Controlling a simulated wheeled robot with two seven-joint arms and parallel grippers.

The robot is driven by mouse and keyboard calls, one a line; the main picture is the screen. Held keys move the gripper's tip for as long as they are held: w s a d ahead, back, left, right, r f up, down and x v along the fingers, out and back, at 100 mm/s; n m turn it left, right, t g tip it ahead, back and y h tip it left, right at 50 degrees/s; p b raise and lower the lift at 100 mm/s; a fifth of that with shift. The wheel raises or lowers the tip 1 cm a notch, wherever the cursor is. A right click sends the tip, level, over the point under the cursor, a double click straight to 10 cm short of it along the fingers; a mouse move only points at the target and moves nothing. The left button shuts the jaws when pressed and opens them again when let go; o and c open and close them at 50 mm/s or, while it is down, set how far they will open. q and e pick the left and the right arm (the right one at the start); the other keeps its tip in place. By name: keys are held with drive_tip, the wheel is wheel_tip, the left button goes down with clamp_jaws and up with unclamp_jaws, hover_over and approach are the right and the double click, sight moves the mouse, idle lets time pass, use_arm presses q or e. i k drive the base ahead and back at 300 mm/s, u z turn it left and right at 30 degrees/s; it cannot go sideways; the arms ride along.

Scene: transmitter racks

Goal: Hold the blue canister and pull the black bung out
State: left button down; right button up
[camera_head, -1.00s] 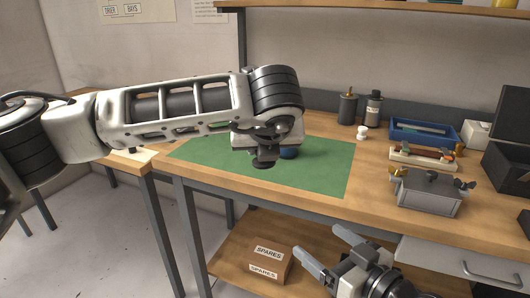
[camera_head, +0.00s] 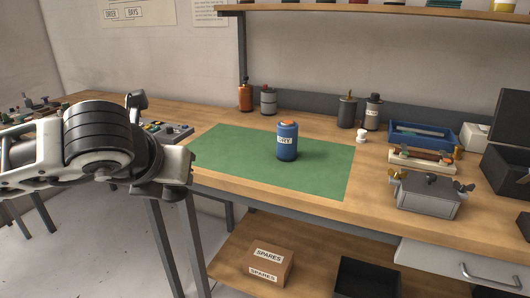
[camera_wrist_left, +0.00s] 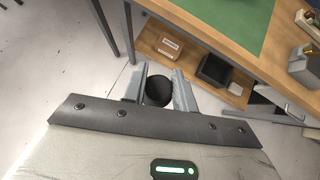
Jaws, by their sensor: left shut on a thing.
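The blue canister (camera_head: 287,143) stands upright on the green mat (camera_head: 325,175), with a white label and an orange top. No black bung shows in its top. My left gripper (camera_wrist_left: 159,82) is shut on the round black bung (camera_wrist_left: 158,92), which sits between its two fingers in the left wrist view. In the head view the left wrist is off the bench's front left, well apart from the canister, and its fingers and the bung cannot be made out there. My right gripper is out of view.
Orange (camera_head: 245,97) and grey (camera_head: 268,101) canisters stand behind the mat, with two dark ones (camera_head: 347,111) (camera_head: 372,113) further right. A blue tray (camera_head: 423,143) and a grey box (camera_head: 427,195) are at the right. A SPARES carton (camera_head: 267,265) lies on the lower shelf. The mat around the canister is clear.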

sight(287, 130)
drive_tip(key=i, duration=1)
